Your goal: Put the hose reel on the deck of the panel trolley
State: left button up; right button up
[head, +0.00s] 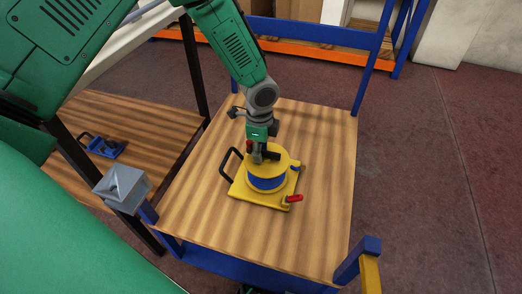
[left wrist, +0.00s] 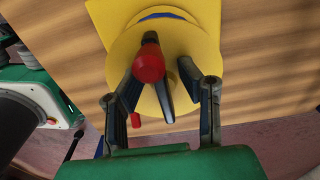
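The hose reel (head: 266,183) has a yellow base and flanges, a blue hose winding, a black side handle and a red-handled part at its front right. It stands upright on the wooden deck (head: 310,240) of the blue-framed panel trolley. My left gripper (head: 263,157) is right above the reel's top. In the left wrist view, its fingers (left wrist: 160,85) are spread over the yellow flange (left wrist: 205,45), with a dark bar (left wrist: 164,98) and a red knob (left wrist: 149,64) between them. The right finger is clear of the bar; the knob partly hides the left one. My right gripper is out of view.
A second wooden surface (head: 135,115) at left holds a blue item with a black handle (head: 103,146). A grey funnel-shaped block (head: 122,188) stands at the deck's left corner, a blue post (head: 358,258) at its front right. Deck around the reel is clear.

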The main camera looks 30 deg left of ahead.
pick_arm(q)
jog(key=shift+r, duration=0.1)
notch_tip(320, 180, up, 12)
jog(key=p, duration=0.4)
jog(key=s+d+f+n+h, duration=0.1)
jog(key=s+d+f+n, duration=0.15)
jog(key=s+f, duration=0.35)
jog(key=s+d+f+n+h, duration=0.1)
jog(key=s+d+f+n, duration=0.15)
jog(key=s+f, duration=0.35)
jog(key=s+a+f+n+y, duration=0.1)
jog(key=s+n, duration=0.3)
jog(key=s, duration=0.4)
jog(key=s+a+f+n+y, duration=0.1)
jog(key=s+a+f+n, duration=0.1)
jog(key=s+n, duration=0.3)
jog(key=s+a, duration=0.1)
jog(key=s, duration=0.2)
jog(key=shift+s+a+t, duration=0.15)
jog(key=shift+a+t, duration=0.15)
jog(key=shift+a, duration=0.05)
notch_tip(320, 180, up, 3)
jog(key=p, duration=0.3)
jog(key=shift+f, duration=0.1)
